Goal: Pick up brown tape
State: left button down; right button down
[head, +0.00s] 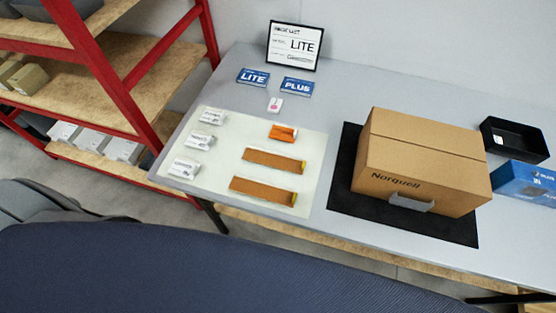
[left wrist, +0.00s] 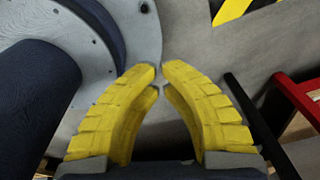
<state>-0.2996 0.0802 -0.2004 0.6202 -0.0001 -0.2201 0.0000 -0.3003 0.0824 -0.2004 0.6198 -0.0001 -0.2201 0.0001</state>
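Two long flat brown strips with yellowish right ends, which may be the brown tape, lie on a pale mat (head: 223,143) in the head view. The upper strip (head: 273,160) and the lower strip (head: 262,191) are roughly parallel and apart. A smaller orange-brown piece (head: 283,132) lies above them. My left gripper (left wrist: 160,70) shows only in the left wrist view, its yellow fingertips practically together and nothing between them. It is over the floor beside my base, away from the mat. My right gripper is in neither view.
A closed cardboard box (head: 420,158) stands on a black mat (head: 345,190) right of the strips. Several small white packs (head: 200,142) lie to their left. A black tray (head: 513,140) and a blue box (head: 525,180) are at the right. A red-framed shelf (head: 150,70) stands left of the table.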

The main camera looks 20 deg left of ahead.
pick_arm(q)
jog(key=c, duration=1.5)
grip_release()
